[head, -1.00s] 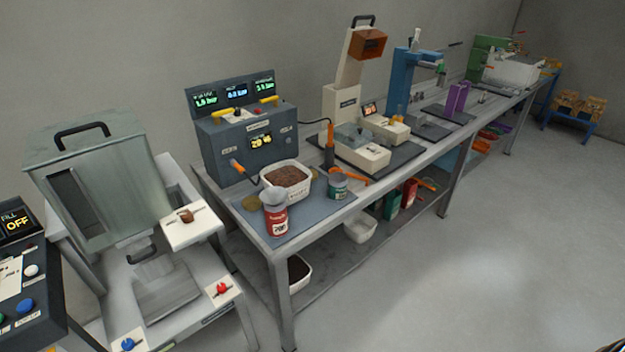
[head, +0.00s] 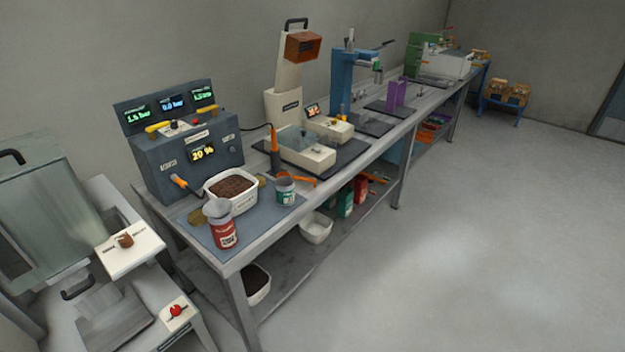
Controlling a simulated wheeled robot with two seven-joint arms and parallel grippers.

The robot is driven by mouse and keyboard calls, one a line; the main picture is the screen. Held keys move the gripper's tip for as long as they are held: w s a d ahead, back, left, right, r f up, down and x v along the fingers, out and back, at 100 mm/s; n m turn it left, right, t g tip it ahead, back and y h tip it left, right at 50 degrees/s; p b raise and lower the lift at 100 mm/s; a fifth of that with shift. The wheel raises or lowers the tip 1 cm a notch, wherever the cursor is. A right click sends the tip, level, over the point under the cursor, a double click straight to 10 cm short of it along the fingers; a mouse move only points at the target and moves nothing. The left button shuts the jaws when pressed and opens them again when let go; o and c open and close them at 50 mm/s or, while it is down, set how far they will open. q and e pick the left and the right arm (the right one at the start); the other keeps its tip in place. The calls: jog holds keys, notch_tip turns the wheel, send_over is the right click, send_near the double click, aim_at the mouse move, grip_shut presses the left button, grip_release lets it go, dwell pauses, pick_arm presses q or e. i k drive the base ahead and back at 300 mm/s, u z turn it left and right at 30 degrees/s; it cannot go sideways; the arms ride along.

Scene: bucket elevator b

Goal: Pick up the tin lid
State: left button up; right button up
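Two flat gold discs that look like tin lids lie on the blue-grey mat (head: 262,228) at the near end of the long bench. One gold disc (head: 198,217) is at the left, partly hidden behind the red tin. The other gold disc (head: 262,181) shows only in part behind the white tub (head: 231,194) of brown granules. The red tin (head: 227,236) stands near the mat's front edge with a grey round piece at its top. A green and white tin (head: 286,191) stands to the right. Neither of my grippers is in view.
A dark control box (head: 188,155) stands behind the mat. A cream scale-like device (head: 305,148) and a blue press (head: 350,80) stand farther along the bench. A grey hopper machine (head: 45,215) is at the left. The floor (head: 450,230) at right is clear.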

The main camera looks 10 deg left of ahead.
aim_at(262, 180)
jog(key=z, duration=0.05)
jog(key=i, duration=1.3)
jog(key=u, duration=2.3)
